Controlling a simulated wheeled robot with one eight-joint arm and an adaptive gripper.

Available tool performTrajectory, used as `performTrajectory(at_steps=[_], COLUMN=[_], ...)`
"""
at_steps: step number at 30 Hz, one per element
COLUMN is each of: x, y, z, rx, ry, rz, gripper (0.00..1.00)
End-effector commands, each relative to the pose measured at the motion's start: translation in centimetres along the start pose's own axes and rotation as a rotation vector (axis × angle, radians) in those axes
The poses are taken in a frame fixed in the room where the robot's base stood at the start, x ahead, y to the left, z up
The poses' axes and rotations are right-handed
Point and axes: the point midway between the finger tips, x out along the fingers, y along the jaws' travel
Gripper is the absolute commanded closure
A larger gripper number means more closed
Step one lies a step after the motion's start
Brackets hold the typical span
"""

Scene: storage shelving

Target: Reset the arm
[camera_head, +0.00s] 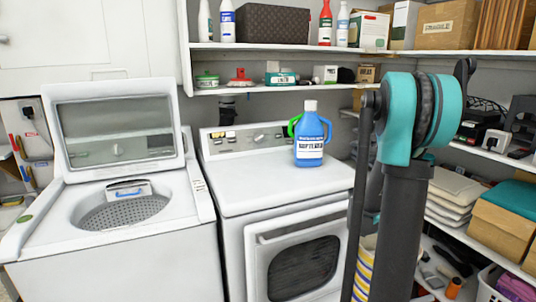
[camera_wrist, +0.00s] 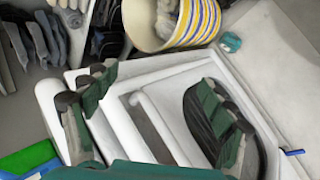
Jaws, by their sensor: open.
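My gripper (camera_wrist: 155,98) shows in the wrist view, its dark green-padded fingers spread wide apart with nothing held between them. Behind the fingers is the white front of the dryer (camera_wrist: 140,75) with its dark door window. In the head view my arm rises in the right foreground, with a teal and black joint at the top; the gripper itself cannot be made out there. A blue bottle (camera_head: 309,145) with a white cap and a green part at its left handle stands upright on the dryer top (camera_head: 250,190), apart from my arm.
A washer (camera_head: 120,240) with its lid raised stands left of the dryer. Loaded shelves (camera_head: 280,46) run along the back and right, close to my arm. A striped basket (camera_wrist: 185,30) sits beside the dryer. The front part of the dryer top is clear.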

Motion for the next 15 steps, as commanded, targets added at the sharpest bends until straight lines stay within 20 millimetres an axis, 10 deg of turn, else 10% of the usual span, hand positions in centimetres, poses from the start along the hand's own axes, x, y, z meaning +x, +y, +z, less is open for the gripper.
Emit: performTrajectory(at_steps=[15], x=[-15.8], y=[-17.7], z=[-0.5], rx=[0.671], ry=[0.062], rz=[-0.328], gripper=[0.17])
